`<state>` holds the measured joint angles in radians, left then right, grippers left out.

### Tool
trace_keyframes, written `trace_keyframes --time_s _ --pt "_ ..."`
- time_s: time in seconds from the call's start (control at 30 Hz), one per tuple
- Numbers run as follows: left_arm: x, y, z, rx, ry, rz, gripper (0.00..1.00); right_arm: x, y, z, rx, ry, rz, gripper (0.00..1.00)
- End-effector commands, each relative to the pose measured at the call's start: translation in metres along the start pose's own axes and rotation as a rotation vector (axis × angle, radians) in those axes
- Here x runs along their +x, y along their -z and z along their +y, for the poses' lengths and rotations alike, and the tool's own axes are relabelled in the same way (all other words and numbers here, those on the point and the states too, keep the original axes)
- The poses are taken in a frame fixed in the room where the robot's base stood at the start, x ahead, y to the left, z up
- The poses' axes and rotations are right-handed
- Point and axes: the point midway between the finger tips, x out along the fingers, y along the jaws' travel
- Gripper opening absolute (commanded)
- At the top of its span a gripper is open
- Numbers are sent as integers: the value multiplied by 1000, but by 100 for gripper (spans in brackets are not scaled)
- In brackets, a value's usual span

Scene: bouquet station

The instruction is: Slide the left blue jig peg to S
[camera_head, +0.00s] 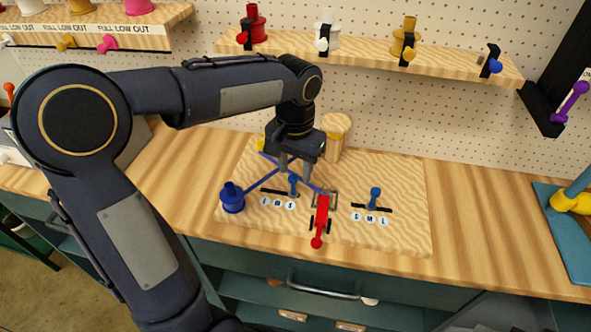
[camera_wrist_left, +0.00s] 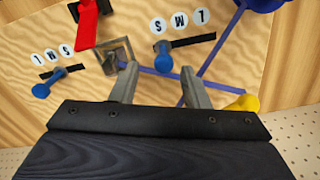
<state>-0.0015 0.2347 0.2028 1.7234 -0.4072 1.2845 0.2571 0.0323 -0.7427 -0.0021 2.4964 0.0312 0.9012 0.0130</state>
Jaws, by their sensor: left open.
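The left blue jig peg (camera_head: 294,179) stands at the right end of its dark slot (camera_head: 275,193), beside the S label (camera_head: 291,205). In the left wrist view, which is turned about, the peg (camera_wrist_left: 163,62) also sits at the slot's S end. My left gripper (camera_head: 296,168) is open and points down, just above and behind the peg. In the left wrist view the peg's head lies between the two fingertips (camera_wrist_left: 160,72) in the picture, with a gap on each side. I see no contact. My right gripper is not in view.
The right blue peg (camera_head: 375,192) stands in its own slot. A red clamp lever (camera_head: 320,222) sits between the slots. A blue spool (camera_head: 232,198) and crossing blue stems (camera_head: 264,180) lie left.

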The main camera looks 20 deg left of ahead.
Motion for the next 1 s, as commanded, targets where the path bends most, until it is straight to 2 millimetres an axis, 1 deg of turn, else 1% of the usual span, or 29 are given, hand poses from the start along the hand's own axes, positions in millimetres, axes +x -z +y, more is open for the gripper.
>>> trace_keyframes --time_s 0.03,0.2,0.3,0.4,0.53,0.9,1.0 --pt "-10 1 0 1 -1 5 42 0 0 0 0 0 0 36" --pt "-40 1 1 2 -3 5 42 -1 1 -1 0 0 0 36" --pt "-53 1 1 2 -2 3 42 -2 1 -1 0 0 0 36" --pt "-61 0 1 2 -2 1 42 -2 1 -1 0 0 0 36" --pt "-64 0 1 2 -2 1 42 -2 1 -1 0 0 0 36" --pt "-64 0 1 2 -2 0 42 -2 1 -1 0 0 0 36" --pt "-64 -5 0 -1 -7 8 42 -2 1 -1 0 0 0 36"
